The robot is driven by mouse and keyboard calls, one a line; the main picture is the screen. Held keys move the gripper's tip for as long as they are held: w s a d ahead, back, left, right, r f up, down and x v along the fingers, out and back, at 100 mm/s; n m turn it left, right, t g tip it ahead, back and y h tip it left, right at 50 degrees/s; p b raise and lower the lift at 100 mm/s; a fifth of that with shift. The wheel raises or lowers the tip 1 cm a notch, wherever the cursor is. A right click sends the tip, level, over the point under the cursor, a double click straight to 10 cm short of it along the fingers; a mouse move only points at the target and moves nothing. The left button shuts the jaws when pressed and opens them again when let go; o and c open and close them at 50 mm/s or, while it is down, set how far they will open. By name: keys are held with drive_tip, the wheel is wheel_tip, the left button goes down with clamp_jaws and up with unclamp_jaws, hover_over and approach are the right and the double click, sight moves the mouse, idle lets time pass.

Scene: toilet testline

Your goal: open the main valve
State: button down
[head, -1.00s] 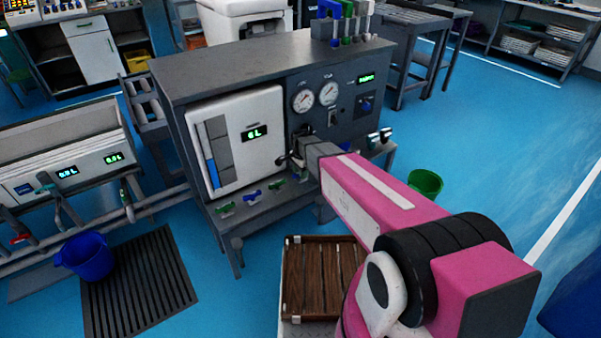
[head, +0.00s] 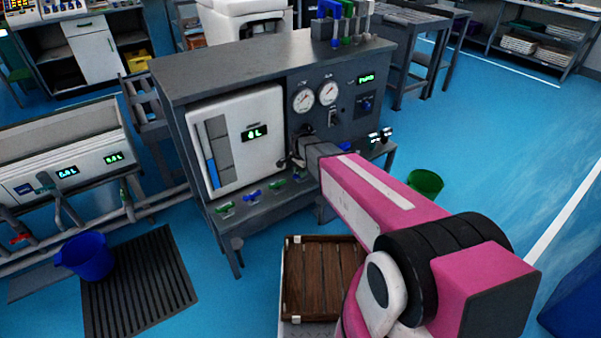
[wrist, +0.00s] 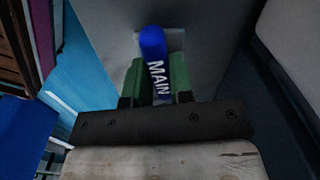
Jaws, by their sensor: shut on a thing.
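The main valve's blue handle (wrist: 153,48) carries the white word MAIN in the wrist view. The green fingers of my gripper (wrist: 156,80) are shut around it, one on each side. In the head view my gripper (head: 296,160) reaches the front of the dark grey test bench (head: 262,72), just right of its white panel. My arm hides most of the main valve there, so I cannot tell its angle to its pipe.
Several small green and blue valves (head: 252,196) line the bench's lower ledge. Two round gauges (head: 303,100) sit above my gripper. A wooden crate (head: 291,280) stands below my arm, a green bucket (head: 425,183) to its right. A blue bucket (head: 88,257) stands left.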

drive_tip(key=n, duration=0.8)
drive_tip(key=shift+n, duration=0.4)
drive_tip(key=n, duration=0.3)
drive_tip(key=shift+n, duration=2.3)
drive_tip(key=c, duration=1)
unclamp_jaws()
drive_tip(key=shift+r, duration=0.1)
